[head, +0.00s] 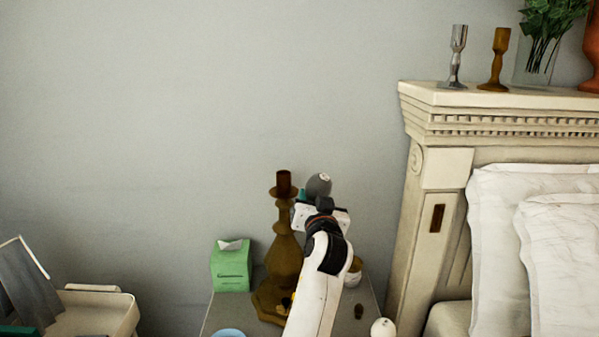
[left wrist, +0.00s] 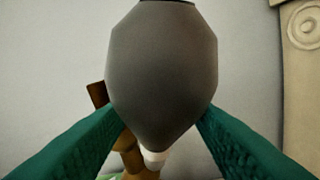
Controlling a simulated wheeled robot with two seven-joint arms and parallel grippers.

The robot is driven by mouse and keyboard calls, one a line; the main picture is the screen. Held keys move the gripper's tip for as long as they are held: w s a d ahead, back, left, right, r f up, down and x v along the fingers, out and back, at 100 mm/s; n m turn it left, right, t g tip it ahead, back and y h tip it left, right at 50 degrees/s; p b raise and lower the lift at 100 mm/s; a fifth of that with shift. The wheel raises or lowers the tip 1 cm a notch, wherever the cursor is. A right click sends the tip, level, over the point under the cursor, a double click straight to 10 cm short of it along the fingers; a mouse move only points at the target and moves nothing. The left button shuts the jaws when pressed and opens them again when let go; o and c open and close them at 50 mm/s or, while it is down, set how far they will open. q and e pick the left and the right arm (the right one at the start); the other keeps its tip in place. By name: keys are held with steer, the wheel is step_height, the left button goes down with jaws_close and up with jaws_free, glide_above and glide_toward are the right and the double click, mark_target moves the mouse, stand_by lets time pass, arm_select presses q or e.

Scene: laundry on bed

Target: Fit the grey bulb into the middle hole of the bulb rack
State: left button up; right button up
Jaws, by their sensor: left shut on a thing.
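The grey bulb (head: 319,184) is held up above the bedside table, beside the upper part of the brown candlestick. My left gripper (head: 314,196) is shut on it. In the left wrist view the bulb (left wrist: 162,75) fills the middle, with its wide grey body between the two green fingers and a pale narrow end pointing down in the picture. The gripper (left wrist: 158,115) touches the bulb on both sides. I cannot make out the bulb rack or its middle hole in either view; my left arm covers part of the table. My right gripper is not in view.
The tall brown candlestick (head: 284,252) stands close left of my left arm. A green tissue box (head: 231,268), a blue round thing (head: 229,333), a white round thing (head: 382,328) and a small dark thing (head: 359,311) are on or by the table (head: 212,311). The bed's headboard (head: 412,240) rises at right.

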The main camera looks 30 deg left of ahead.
arm_select(q)
steer(key=s+d+f+m+t+h+b, duration=0.1)
steer(key=s+d+f+b, duration=0.1)
steer(key=f, duration=0.4)
steer(key=s+d+f+m+h+b, duration=0.1)
steer(key=s+d+f+h+b, duration=0.1)
steer(key=d+f, duration=0.4)
steer(key=s+d+f+m+t+h+b, duration=0.1)
steer(key=s+d+f+h+b, duration=0.1)
steer(key=s+d+f+b, duration=0.2)
step_height(320, 180, down, 4)
steer(key=shift+d+r+m+t+b, duration=0.1)
steer(key=shift+d+m+t+b, duration=0.2)
steer(key=shift+b, duration=0.4)
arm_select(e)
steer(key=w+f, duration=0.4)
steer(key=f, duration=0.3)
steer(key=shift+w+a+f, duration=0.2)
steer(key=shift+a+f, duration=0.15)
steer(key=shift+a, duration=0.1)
arm_select(q)
steer(key=shift+s+a, duration=0.1)
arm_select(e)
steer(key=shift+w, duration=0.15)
